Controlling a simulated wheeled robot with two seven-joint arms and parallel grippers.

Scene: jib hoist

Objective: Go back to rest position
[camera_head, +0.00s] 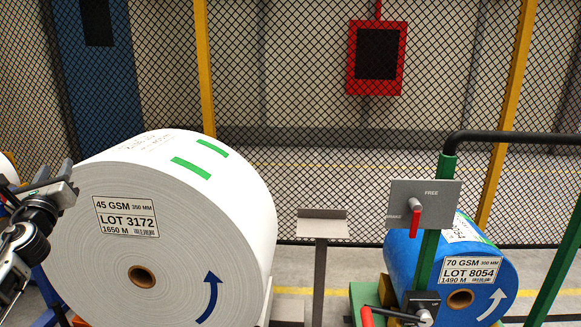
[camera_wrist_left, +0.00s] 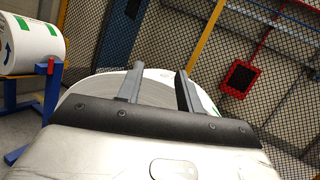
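My left gripper (camera_head: 56,173) is at the left edge of the head view, beside the upper left of a large white roll (camera_head: 205,235) labelled LOT 3172. In the left wrist view the two fingers of this gripper (camera_wrist_left: 160,80) stand apart with nothing between them, so it is open and empty. The white roll (camera_wrist_left: 158,92) shows behind the fingers there. I cannot tell whether the gripper touches the roll. My right gripper is in neither view.
A blue roll (camera_head: 403,262) labelled LOT 8054 sits at the right by a green frame (camera_head: 428,262). A panel (camera_head: 400,188) with a red lever reads FREE and BRAKE. A grey post (camera_head: 320,265) stands between the rolls. Mesh fence (camera_head: 300,120) closes the back. Another roll (camera_wrist_left: 30,45) rests on a blue stand (camera_wrist_left: 22,97).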

